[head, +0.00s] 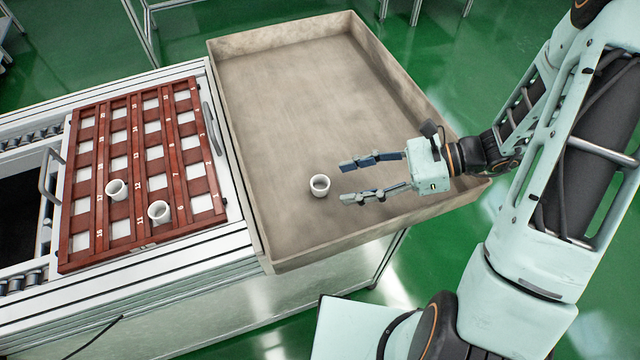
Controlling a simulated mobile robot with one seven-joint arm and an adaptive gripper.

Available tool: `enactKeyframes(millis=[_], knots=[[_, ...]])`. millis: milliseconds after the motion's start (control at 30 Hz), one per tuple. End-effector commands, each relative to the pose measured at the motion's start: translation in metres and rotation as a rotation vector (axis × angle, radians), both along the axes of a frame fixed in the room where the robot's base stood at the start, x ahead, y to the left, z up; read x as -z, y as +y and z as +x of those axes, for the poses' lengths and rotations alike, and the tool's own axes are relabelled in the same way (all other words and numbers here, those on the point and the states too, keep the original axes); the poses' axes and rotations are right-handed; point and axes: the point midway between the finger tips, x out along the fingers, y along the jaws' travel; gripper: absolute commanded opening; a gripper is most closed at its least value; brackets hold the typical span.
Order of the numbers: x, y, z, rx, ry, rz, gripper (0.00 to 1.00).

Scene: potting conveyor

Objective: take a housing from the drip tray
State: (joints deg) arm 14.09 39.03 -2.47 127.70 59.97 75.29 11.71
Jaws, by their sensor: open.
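One white, cup-like housing (320,186) stands upright in the large beige drip tray (250,110), in the front part of its floor. My gripper (342,180) reaches in from the right, with its two dark fingers spread apart. The fingertips are just right of the housing, one toward the back and one toward the front. Nothing is held between the fingers. Whether a fingertip touches the housing or how high the fingers are above the tray floor cannot be told from this view.
A red-brown numbered grid rack (85,203) lies left of the tray on the conveyor frame. Two more white housings, one on the left (116,189) and one on the right (159,211), sit on it. Raised tray walls surround the work area. The tray's back floor is clear.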

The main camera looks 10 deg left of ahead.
Motion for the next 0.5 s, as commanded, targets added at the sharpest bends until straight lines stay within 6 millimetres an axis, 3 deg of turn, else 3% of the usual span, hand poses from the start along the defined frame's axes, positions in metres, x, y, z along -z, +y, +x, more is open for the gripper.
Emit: enactKeyframes(millis=[300, 500], knots=[[0.014, 0.042, -0.001, -0.003, 0.001, 0.0, 0.47], [0.018, 0.054, -0.002, -0.001, -0.002, -0.001, 0.47]])
